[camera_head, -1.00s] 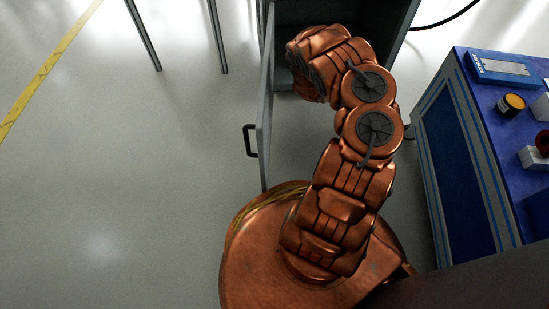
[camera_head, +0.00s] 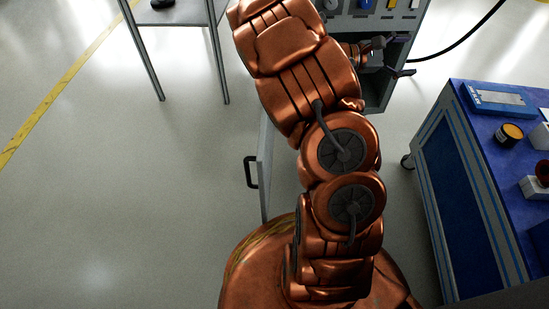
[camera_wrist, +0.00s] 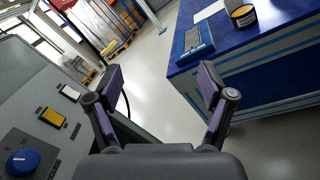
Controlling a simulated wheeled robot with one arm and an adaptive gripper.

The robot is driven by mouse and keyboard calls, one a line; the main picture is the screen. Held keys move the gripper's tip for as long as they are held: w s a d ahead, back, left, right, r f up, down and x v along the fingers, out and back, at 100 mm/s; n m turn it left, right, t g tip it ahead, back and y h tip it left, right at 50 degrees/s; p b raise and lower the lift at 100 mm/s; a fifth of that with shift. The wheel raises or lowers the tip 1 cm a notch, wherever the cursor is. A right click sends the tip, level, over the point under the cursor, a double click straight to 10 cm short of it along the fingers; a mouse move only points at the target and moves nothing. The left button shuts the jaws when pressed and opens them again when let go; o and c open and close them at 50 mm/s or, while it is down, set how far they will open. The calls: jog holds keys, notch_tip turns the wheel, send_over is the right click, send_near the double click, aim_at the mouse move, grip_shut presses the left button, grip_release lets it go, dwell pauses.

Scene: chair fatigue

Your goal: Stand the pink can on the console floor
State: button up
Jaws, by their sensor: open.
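The pink can is not visible in either view. The grey console (camera_head: 384,99) stands at the top of the head view, with its control panel (camera_head: 360,22) on top and its door (camera_head: 264,165) swung open. My arm hides most of its opening and floor. My gripper (camera_head: 391,57) is at the console's right front side. In the wrist view my gripper (camera_wrist: 160,78) is open, with nothing between its fingers. The console panel (camera_wrist: 38,105) with a blue knob lies to its left.
A blue-topped cart (camera_head: 465,170) stands at the right, carrying a blue case (camera_head: 500,98), a dark can with an orange top (camera_head: 509,134) and white boxes. A grey table (camera_head: 180,14) stands at upper left. The floor at left is clear. A black cable runs at upper right.

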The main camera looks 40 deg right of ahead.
jog(key=s+a+f+m+t+y, duration=0.1)
jog(key=a+y, duration=0.4)
jog(key=a, duration=1)
jog(key=s+a+f+m+t+y, duration=0.2)
jog(key=s+a+f+y, duration=0.3)
jog(key=a, duration=1.1)
jog(key=s+a+f+m+t+y, duration=0.2)
jog(key=a+y, duration=0.3)
jog(key=a, duration=1.1)
jog(key=shift+s+f+t+y, duration=0.4)
jog(key=shift+s+f+t, duration=0.1)
jog(key=shift+s+t, duration=0.3)
